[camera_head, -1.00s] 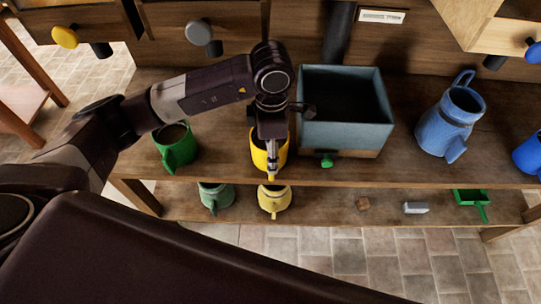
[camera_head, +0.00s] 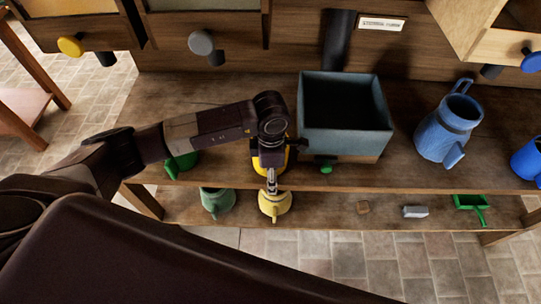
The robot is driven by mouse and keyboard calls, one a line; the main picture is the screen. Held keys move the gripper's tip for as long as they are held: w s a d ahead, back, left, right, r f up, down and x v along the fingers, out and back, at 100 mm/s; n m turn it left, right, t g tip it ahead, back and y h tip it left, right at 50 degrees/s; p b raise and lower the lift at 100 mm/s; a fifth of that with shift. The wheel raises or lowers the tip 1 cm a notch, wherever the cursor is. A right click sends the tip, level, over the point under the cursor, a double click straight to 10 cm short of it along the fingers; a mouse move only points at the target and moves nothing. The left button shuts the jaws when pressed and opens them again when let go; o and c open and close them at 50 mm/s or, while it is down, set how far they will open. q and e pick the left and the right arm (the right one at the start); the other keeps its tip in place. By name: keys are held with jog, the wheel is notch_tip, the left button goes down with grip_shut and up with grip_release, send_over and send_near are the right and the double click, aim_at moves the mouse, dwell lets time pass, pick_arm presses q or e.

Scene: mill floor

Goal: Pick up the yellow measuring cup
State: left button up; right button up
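A bright yellow cup (camera_head: 290,161) stands on the upper shelf, mostly hidden behind my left gripper (camera_head: 271,187). Below it, a paler yellow cup (camera_head: 275,206) with its handle toward me stands on the lower shelf. I cannot tell from its look which one is the measuring cup. My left gripper points down in front of the bright yellow cup, its fingertips overlapping the cup's front and the shelf edge. Whether the fingers touch or enclose its handle is hidden. My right gripper is not in view.
A blue-grey open box (camera_head: 345,135) stands just right of the gripper, with a green knob (camera_head: 326,166) below. A green cup (camera_head: 182,163) is partly behind my arm. A blue pitcher (camera_head: 449,125) stands right. Below are a pale green cup (camera_head: 217,200) and a green scoop (camera_head: 470,203).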

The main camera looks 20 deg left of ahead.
pick_arm(q)
grip_shut()
jog(key=shift+w+r, duration=0.1)
dwell(0.4)
jog(key=shift+r, duration=0.65)
notch_tip(320, 180, up, 19)
jog(key=b, duration=0.4)
jog(key=shift+f, duration=0.15)
